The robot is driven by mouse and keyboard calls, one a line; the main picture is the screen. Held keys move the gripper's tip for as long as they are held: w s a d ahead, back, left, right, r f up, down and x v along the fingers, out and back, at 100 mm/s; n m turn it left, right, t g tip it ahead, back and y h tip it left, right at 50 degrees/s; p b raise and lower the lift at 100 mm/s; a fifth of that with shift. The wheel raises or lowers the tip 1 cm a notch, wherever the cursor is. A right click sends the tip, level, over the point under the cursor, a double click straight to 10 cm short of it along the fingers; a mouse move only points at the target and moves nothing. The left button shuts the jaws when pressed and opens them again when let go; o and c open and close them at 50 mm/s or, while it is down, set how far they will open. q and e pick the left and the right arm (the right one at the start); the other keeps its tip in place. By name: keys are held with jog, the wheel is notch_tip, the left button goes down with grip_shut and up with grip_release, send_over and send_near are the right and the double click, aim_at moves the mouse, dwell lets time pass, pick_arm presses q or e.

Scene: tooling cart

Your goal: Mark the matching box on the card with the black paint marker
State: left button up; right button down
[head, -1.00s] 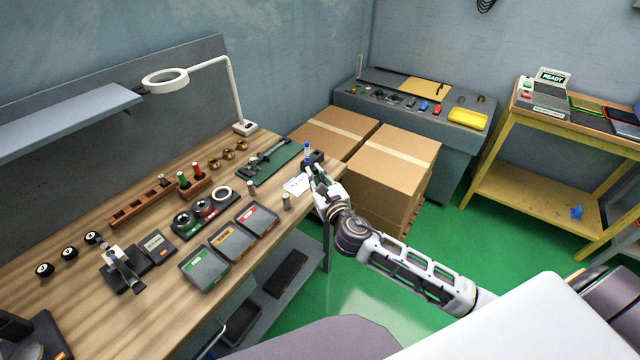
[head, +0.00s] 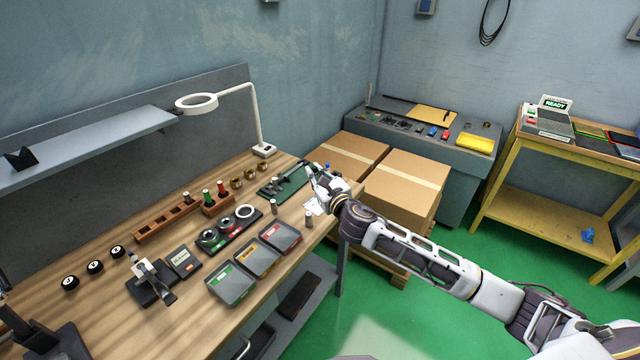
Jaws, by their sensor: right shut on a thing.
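My right gripper (head: 316,178) is over the far right end of the wooden bench, shut on a slim dark thing that I take for the black paint marker (head: 308,169). The fingers hide most of it, and I cannot tell whether its tip touches anything. The white card (head: 313,207) lies on the bench just below the gripper in the picture, partly covered by it. Its boxes are too small to read. A blue-topped marker (head: 327,167) stands behind the gripper, its holder mostly hidden. My left gripper is not in view.
Small metal cylinders (head: 309,218) stand near the card. Three trays (head: 232,283) line the front edge. The lamp base (head: 264,150) stands behind; cardboard boxes (head: 408,180) are beyond the bench's right end.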

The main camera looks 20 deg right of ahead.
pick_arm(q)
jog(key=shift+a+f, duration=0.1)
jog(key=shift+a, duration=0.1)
pick_arm(e)
jog(key=w+f+n+g+y, duration=0.1)
jog(key=w+f+n+y, duration=0.1)
jog(key=w+f, duration=0.3)
jog(key=shift+w+d+f+y, duration=0.25)
jog(key=shift+d+y, duration=0.05)
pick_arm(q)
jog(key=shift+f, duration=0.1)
pick_arm(e)
jog(key=shift+f, duration=0.1)
notch_tip(320, 180, down, 6)
jog(key=b, duration=0.6)
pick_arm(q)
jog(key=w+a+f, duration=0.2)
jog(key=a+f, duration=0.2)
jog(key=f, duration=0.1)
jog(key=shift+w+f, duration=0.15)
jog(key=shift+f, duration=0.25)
